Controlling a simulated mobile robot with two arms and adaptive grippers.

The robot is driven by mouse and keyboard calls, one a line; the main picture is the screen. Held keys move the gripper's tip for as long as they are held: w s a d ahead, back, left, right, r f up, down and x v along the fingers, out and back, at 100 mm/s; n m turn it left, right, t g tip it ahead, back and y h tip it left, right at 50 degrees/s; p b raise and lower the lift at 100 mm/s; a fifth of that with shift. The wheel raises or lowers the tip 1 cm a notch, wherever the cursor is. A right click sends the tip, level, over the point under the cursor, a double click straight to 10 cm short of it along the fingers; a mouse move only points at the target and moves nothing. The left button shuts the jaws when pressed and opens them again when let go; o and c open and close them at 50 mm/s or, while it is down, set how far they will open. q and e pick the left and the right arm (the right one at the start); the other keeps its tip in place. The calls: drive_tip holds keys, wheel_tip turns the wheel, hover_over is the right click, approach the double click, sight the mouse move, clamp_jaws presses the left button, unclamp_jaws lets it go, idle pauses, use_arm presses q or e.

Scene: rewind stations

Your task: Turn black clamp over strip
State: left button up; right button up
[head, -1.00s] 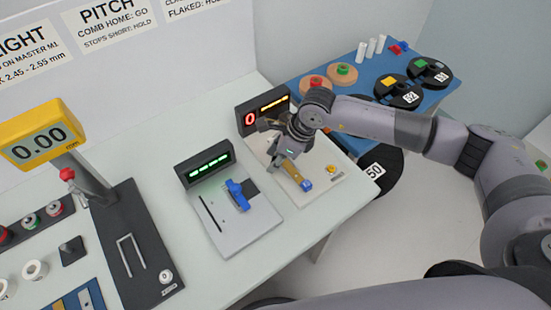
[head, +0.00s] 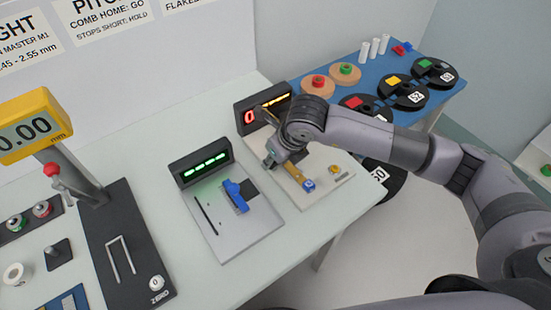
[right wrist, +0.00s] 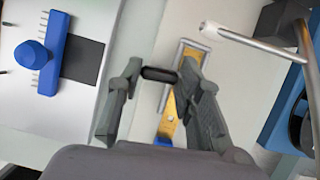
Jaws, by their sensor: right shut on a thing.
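The black clamp (right wrist: 158,74) is a short dark bar between the fingertips of my right gripper (right wrist: 155,78) in the right wrist view, and the gripper is shut on it. The yellow strip (right wrist: 172,118) runs just below and right of the clamp, inside a metal frame on the pale plate. In the head view my right gripper (head: 270,160) is over the left side of the pale plate (head: 318,168). The strip (head: 292,169) has a blue end (head: 308,185). My gripper hides the clamp there. I cannot tell whether the clamp touches the strip. My left gripper is not in view.
A display (head: 262,108) with a red 0 stands behind the plate. A metal rod (right wrist: 250,40) crosses right of my gripper in the wrist view. A station with a blue comb (head: 235,195) is to the left. Several spools lie on the blue table (head: 440,95).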

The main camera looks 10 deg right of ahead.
idle(0.4)
drive_tip(key=o, duration=1.2)
drive_tip(key=shift+c, duration=0.2)
drive_tip(key=v, duration=1.2)
drive_tip(key=shift+f, duration=0.1)
